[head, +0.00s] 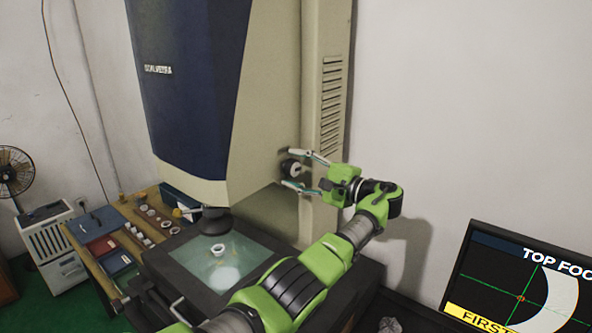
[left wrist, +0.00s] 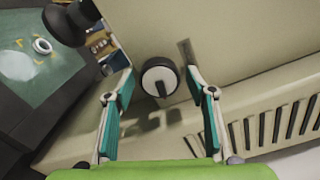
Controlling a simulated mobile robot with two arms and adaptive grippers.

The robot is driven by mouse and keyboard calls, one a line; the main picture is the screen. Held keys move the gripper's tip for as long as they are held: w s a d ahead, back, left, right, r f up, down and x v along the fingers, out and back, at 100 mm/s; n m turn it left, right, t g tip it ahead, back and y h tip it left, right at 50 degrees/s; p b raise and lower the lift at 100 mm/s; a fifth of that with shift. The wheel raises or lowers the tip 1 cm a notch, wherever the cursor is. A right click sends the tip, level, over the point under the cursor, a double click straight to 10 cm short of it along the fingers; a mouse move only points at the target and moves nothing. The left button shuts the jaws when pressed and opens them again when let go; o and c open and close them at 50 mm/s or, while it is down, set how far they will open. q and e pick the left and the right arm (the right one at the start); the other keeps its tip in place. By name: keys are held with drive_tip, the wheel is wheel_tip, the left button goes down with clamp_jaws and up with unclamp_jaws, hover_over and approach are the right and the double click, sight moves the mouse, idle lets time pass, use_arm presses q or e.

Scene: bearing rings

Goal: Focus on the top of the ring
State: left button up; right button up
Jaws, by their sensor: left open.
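A small white ring (head: 218,250) sits on the lit glass stage (head: 190,262) under the dark lens (head: 214,220) of a tall measuring machine (head: 190,80). It also shows in the left wrist view (left wrist: 42,46). A round knob (head: 291,168) with a pale face and dark rim sticks out of the machine's side. My left gripper (head: 302,171) is open, with its fingers on either side of the knob. In the left wrist view, the knob (left wrist: 158,79) lies between the fingers, with gaps visible on both sides. My right gripper is not in view.
A monitor (head: 520,280) at the lower right shows part of a pale ring, a crosshair, and cut-off words "TOP FOC" and "FIRST". A wooden bench (head: 125,209) with trays and several small rings stands left of the stage. The vented column (head: 330,95) stands close behind the knob.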

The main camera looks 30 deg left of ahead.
use_arm(q)
drive_tip(key=d, duration=1.2)
drive_tip(key=shift+s, duration=0.45)
